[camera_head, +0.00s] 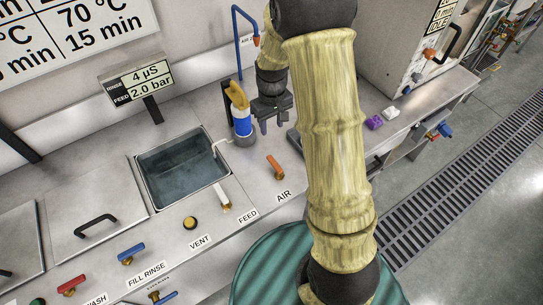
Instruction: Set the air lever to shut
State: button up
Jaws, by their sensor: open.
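The air lever (276,167) has an orange handle on the steel bench top, just above the label AIR (284,196). Its handle points up and to the left of the picture, at an angle to the bench's front edge. My gripper (263,125) hangs above the bench, beyond the lever and beside a blue and yellow bottle. It is apart from the lever and open, with nothing seen between its fingers. My arm crosses the right middle of the view and hides the bench to the right of the lever.
The bottle (240,115) stands close left of my gripper. A water-filled sink (182,170) lies left, with a white-handled feed lever (223,197) and vent knob (190,223) in front. Purple (374,122) and white (391,112) blocks lie right. A green ribbed drum (275,265) stands below the bench front.

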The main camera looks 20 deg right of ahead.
aim_at(272, 160)
jog(key=shift+f, duration=0.1)
notch_tip(272, 160, down, 17)
jog(key=p, duration=0.3)
jog(key=shift+f, duration=0.15)
dwell(0.3)
grip_shut()
